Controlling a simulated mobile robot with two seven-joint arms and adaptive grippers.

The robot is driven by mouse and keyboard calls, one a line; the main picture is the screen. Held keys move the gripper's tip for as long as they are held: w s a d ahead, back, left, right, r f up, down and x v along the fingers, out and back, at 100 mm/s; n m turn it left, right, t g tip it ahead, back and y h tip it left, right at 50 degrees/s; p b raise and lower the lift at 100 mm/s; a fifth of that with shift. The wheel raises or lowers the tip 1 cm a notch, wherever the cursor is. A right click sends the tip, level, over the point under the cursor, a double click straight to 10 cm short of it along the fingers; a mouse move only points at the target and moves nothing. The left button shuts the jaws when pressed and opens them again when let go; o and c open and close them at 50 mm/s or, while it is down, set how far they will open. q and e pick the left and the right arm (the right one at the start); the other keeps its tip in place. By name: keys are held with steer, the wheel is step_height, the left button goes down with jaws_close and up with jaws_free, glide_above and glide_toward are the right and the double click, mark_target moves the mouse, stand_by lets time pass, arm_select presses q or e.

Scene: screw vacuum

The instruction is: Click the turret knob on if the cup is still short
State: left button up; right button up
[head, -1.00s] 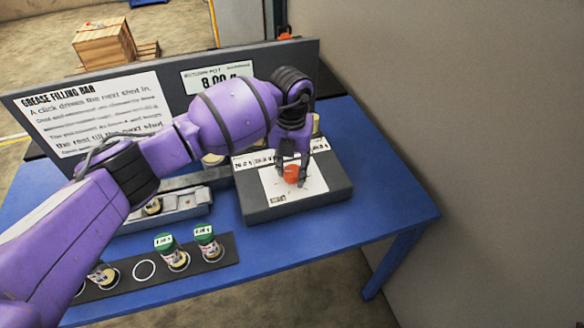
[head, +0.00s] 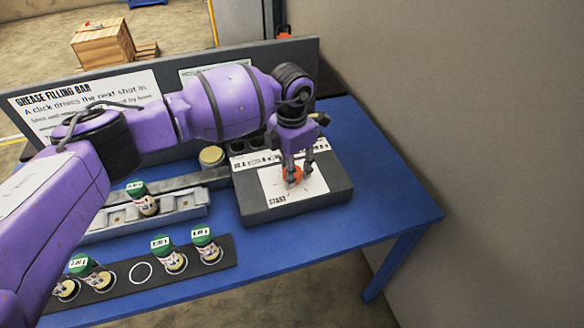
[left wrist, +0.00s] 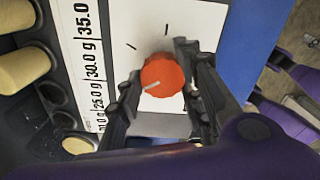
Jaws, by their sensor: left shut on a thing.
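The turret knob (head: 292,174) is orange-red and sits on the white panel of the grey dosing box (head: 318,202). My left gripper (head: 296,170) is shut on it from above. In the left wrist view the knob (left wrist: 162,74) lies between the two dark fingers, its white pointer mark toward the lower left. A small green-topped cup (head: 143,199) stands in the grey channel left of the box. How full it is cannot be told. My right gripper is not in view.
Several more cups, one of them here (head: 170,256), stand on a dark strip (head: 223,252) at the blue table's front. An empty white ring (head: 141,273) lies among them. My arm covers most of the display (head: 215,68). A grey wall (head: 470,130) rises at the right.

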arm_select(q)
steer(key=shift+w+a+r+m, duration=0.1)
steer(key=shift+w+a+m, duration=0.1)
steer(key=shift+w+m, duration=0.1)
steer(key=o, duration=1.1)
steer(key=shift+c, duration=0.2)
steer(key=shift+s+d, duration=0.1)
step_height(320, 180, up, 12)
steer(key=shift+f, duration=0.1)
